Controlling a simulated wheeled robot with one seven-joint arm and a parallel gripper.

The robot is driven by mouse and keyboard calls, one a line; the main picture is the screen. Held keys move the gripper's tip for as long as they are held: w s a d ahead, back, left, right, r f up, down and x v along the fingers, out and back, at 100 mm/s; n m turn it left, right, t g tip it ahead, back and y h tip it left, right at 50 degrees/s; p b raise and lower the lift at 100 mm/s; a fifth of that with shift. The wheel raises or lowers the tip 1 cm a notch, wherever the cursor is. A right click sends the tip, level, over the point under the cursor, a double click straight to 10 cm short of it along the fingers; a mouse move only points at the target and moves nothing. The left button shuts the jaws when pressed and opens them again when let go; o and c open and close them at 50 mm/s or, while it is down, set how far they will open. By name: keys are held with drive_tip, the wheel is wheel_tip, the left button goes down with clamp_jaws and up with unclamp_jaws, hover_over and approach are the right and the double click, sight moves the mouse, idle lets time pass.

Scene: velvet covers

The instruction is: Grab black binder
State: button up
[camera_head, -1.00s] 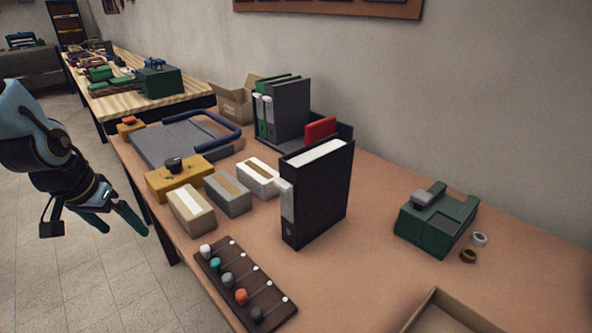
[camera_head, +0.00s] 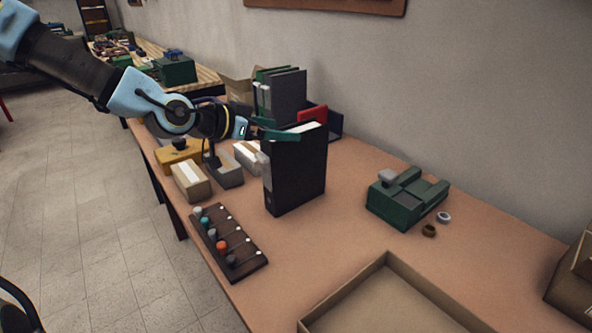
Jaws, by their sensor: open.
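The black binder (camera_head: 297,175) stands upright on the brown table (camera_head: 275,257), its white pages showing at the top. My gripper (camera_head: 280,133) is at the binder's upper edge, reaching in from the left. It is open, and its green fingers overlap the binder's top in the view. One finger lies across the near top edge; the other is farther back, toward the grey binders. I cannot tell whether the fingers touch the binder.
Grey and green binders (camera_head: 287,97) and a red item (camera_head: 312,115) stand behind. Small boxes (camera_head: 190,181) are left of the binder. A pegboard (camera_head: 229,243) lies in front. A green device (camera_head: 407,198) is right, and an open box (camera_head: 390,262) is at front right.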

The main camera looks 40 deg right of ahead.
sight(294, 129)
drive_tip(key=p+x, duration=0.1)
drive_tip(key=x, duration=0.4)
drive_tip(key=shift+w+r+p, duration=0.2)
drive_tip(key=shift+w+p, duration=0.05)
drive_tip(key=shift+p, duration=0.15)
drive_tip(key=shift+d+f, duration=0.4)
drive_tip(key=shift+d, duration=0.25)
clamp_jaws()
